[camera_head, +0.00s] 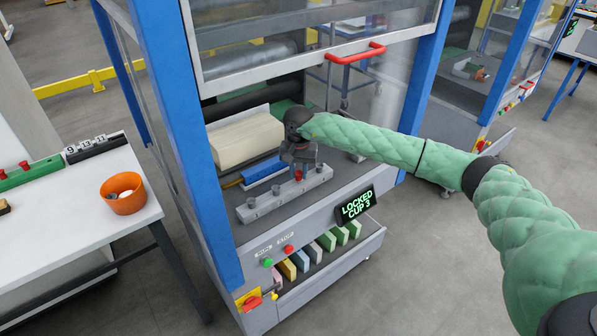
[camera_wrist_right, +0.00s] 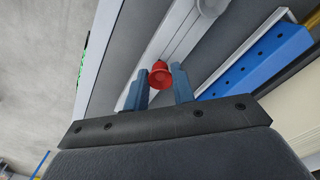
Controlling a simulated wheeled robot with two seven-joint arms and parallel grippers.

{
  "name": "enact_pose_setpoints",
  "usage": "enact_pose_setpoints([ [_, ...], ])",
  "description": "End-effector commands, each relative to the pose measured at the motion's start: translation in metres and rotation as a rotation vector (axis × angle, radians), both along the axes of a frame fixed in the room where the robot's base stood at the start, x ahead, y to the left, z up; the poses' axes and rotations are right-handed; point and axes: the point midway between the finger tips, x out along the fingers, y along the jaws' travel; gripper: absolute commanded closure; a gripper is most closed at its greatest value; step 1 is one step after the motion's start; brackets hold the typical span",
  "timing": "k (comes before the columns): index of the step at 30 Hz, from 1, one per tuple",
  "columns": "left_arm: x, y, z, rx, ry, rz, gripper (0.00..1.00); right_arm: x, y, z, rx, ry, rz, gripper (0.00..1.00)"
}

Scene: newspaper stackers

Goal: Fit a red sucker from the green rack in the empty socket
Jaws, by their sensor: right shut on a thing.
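My right gripper (camera_head: 298,167) reaches into the machine and points down over a pale bar (camera_head: 262,211) with several grey cups. It is shut on a red sucker (camera_head: 298,176), which shows just below the fingers, at the bar's top, in line with the grey cups. In the right wrist view the red sucker (camera_wrist_right: 161,74) sits between the two blue-grey fingertips (camera_wrist_right: 159,88). The socket under it is hidden, so I cannot tell how far it is seated. The green rack (camera_head: 30,173) with red suckers lies on the white table at left. My left gripper is out of view.
A display (camera_head: 356,205) reads "LOCKED CUP 3". A blue block (camera_head: 264,170) and a cream paper stack (camera_head: 246,139) lie behind the bar. Blue posts (camera_head: 196,150) and a raised clear guard (camera_head: 310,40) frame the opening. An orange bowl (camera_head: 122,196) stands on the table.

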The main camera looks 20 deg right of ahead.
Motion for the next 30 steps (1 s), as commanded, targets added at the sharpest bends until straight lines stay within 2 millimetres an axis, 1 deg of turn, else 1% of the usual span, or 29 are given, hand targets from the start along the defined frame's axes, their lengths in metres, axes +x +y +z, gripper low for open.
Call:
enact_pose_setpoints([
  [30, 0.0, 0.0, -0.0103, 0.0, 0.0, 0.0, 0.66, 0.0, -0.0001, -0.0099, 0.0, 0.0, 0.0, 0.96],
])
